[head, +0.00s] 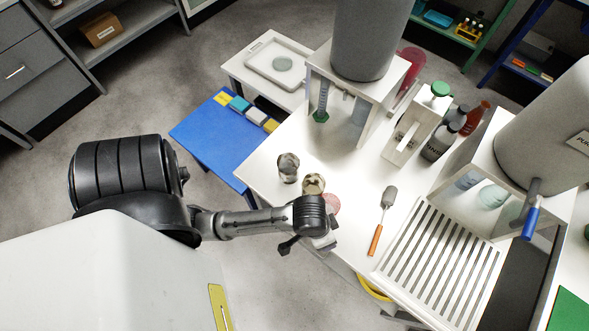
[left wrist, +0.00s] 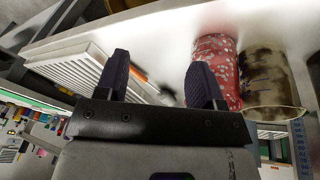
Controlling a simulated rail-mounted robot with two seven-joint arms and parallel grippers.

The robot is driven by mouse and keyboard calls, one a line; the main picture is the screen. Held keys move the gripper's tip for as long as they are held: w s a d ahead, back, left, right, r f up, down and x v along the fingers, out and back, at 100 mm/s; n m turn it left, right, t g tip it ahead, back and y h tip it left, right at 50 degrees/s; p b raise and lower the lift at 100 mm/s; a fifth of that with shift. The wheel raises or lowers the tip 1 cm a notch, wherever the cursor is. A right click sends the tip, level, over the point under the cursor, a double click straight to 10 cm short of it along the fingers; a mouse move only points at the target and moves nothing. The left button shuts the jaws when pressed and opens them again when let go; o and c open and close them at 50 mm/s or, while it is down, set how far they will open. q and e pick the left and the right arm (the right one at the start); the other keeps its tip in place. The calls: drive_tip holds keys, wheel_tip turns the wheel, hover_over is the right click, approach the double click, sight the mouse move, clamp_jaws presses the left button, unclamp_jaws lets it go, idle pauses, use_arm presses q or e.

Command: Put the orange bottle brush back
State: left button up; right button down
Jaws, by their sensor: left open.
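The orange bottle brush (head: 375,240) lies on the white worktop (head: 350,180), grey head towards the back and orange handle towards the front edge, just left of the slatted rack. In the left wrist view part of its orange handle (left wrist: 138,74) shows beyond and between the fingers. My left gripper (head: 327,243) is at the worktop's front edge, left of the brush and apart from it. In the left wrist view the gripper (left wrist: 160,74) is open and empty. A white stand (head: 404,138) with a green-topped item (head: 440,89) stands farther back. My right gripper is not in view.
A pinkish-red speckled jar (left wrist: 214,72) and brown mottled jar (left wrist: 268,82) stand close to the left gripper. A white slatted rack (head: 440,262) lies right of the brush. Dark bottles (head: 440,140) stand behind. A blue table (head: 205,140) is at left.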

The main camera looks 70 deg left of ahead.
use_arm(q)
drive_tip(key=s+a+r+m+y, duration=0.1)
drive_tip(key=s+a, duration=0.3)
drive_tip(key=s, duration=0.4)
drive_tip(key=shift+a+r+m+t, duration=0.2)
drive_tip(key=shift+r+m+t, duration=0.1)
drive_tip(key=shift+r+m, duration=0.45)
